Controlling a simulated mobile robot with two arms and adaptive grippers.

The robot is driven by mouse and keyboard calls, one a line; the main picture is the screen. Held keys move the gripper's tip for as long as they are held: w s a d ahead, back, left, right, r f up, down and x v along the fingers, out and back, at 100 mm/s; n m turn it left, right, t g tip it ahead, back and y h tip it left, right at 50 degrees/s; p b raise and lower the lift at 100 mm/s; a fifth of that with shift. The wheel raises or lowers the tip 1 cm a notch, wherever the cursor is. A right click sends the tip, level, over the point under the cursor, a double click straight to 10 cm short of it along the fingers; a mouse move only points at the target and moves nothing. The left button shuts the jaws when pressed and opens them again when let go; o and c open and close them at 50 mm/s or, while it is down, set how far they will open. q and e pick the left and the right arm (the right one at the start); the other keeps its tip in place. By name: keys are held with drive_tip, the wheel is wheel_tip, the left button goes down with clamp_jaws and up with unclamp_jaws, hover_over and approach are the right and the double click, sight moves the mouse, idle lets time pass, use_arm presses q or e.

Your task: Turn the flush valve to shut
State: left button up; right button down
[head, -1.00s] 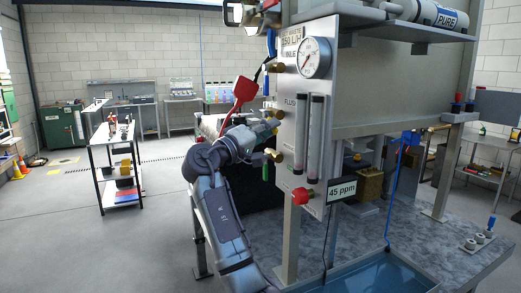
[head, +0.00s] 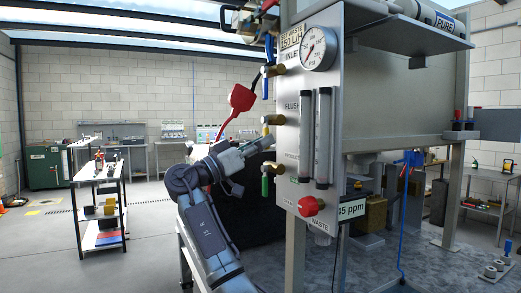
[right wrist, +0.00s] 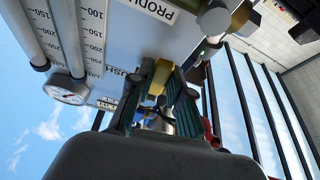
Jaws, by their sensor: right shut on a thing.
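The flush valve (head: 273,119) is a brass fitting with a yellow handle on the left edge of the grey panel, beside the FLUSH label. My right gripper (head: 262,144) reaches up from below left to just under the brass body. In the right wrist view its two fingers (right wrist: 158,92) are closed around the yellow handle (right wrist: 161,74), and they hide part of it. The handle's exact angle is hard to tell. My left gripper is not in view.
An inlet valve with a blue handle (head: 265,87) sits above, and a green-handled valve (head: 265,185) close below. A pressure gauge (head: 319,48), flow tubes (head: 323,135) and a red knob (head: 311,206) are on the panel.

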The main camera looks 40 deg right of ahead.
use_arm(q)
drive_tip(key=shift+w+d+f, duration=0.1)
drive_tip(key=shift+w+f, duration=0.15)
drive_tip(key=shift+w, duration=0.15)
use_arm(e)
drive_tip(key=shift+w+d+m+g, duration=0.1)
drive_tip(key=shift+w+m+g, duration=0.3)
drive_tip(key=shift+m, duration=0.6)
drive_tip(key=c, duration=1.1)
unclamp_jaws()
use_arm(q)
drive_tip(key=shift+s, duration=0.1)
use_arm(e)
drive_tip(key=v, duration=1.2)
drive_tip(key=shift+w, duration=0.1)
